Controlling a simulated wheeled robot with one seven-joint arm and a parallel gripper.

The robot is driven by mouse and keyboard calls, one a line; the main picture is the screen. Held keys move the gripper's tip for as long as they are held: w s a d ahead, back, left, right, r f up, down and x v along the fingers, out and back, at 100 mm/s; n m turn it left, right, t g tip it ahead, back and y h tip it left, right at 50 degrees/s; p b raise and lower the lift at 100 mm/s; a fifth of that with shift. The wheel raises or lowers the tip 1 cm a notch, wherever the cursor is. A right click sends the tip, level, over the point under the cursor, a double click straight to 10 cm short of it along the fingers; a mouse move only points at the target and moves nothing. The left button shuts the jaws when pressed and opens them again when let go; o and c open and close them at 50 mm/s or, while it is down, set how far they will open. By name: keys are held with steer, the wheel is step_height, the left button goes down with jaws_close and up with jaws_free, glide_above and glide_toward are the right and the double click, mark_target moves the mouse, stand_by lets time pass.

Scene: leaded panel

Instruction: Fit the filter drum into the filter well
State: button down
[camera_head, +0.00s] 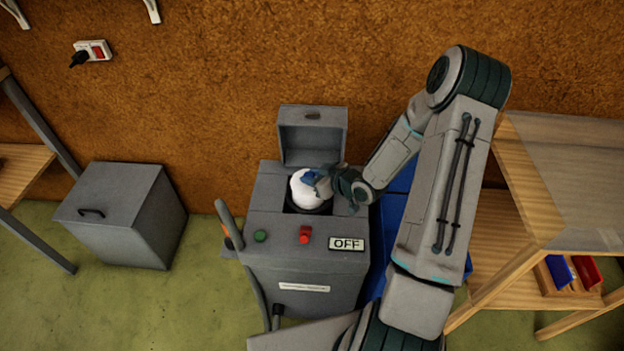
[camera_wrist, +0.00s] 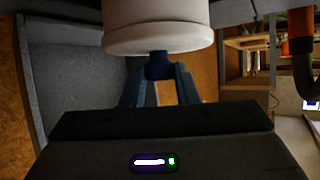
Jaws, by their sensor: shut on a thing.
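The filter drum (camera_head: 303,192) is white with a blue knob on top. It also shows in the wrist view (camera_wrist: 158,32), with the blue knob (camera_wrist: 158,66) towards my gripper. My gripper (camera_head: 319,181) is shut on the knob. The drum is at the filter well (camera_head: 308,209), a dark opening in the top of the grey machine (camera_head: 268,222). The dark rim shows along the drum's near side. The drum's lower end is hidden, so I cannot tell how deep it sits. The machine's lid (camera_head: 312,140) stands open behind the well.
The machine's front has a green button (camera_head: 260,236), a red button (camera_head: 305,234) and a sign (camera_head: 346,244) reading OFF. A grey lever (camera_head: 229,224) rises at its left. A closed grey box (camera_head: 122,214) stands left. A wooden bench (camera_head: 530,190) is right, beyond my arm.

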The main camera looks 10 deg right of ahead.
steer(key=shift+r, duration=0.1)
steer(key=shift+f+b, duration=0.55)
steer(key=shift+f, duration=0.1)
steer(key=c, duration=1.1)
jaws_free()
steer(key=shift+r, duration=0.15)
